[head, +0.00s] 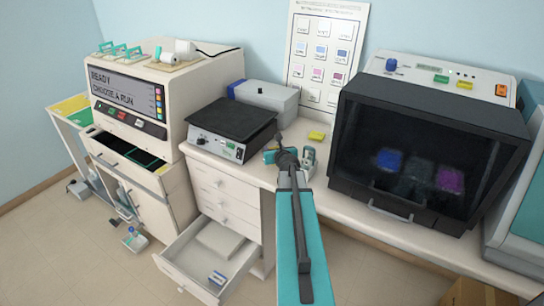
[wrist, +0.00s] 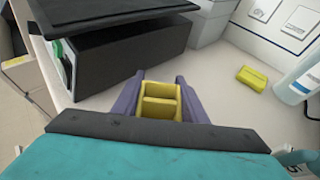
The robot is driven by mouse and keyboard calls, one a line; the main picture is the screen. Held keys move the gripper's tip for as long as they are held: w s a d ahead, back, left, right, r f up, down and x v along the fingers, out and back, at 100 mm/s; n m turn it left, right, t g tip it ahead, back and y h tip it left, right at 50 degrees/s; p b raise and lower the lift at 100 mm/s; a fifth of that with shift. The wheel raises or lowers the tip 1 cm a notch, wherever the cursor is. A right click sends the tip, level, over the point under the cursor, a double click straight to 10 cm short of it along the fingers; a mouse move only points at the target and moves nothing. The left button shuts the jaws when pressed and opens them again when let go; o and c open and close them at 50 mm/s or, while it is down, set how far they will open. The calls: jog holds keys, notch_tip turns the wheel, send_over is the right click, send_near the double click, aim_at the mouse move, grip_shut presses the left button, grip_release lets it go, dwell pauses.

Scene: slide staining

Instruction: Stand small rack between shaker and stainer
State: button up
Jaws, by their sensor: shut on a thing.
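My gripper (wrist: 158,98) is shut on a small yellow rack (wrist: 160,91) with a crossbar, held between its purple fingers. In the head view my gripper (head: 285,157) is over the counter, just right of the shaker (head: 232,120), which has a black platform. The rack is hidden there by my arm. The shaker also shows at the left in the wrist view (wrist: 115,68). The dark-windowed machine, probably the stainer (head: 425,150), stands to the right of my gripper. I cannot tell whether the rack touches the counter.
A yellow block (wrist: 252,79) lies on the counter behind my gripper, with a pale bottle (wrist: 298,82) to its right. A grey box (head: 265,98) stands behind the shaker. A drawer (head: 208,258) hangs open below the counter. Bare counter lies around the rack.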

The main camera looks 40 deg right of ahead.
jog(key=shift+s+f+b, duration=0.2)
jog(key=shift+f+b, duration=0.5)
jog(key=shift+w+f+b, duration=0.15)
jog(key=shift+f+b, duration=0.35)
jog(key=shift+a+f, duration=0.1)
jog(key=shift+f, duration=0.05)
jog(key=o, duration=1.1)
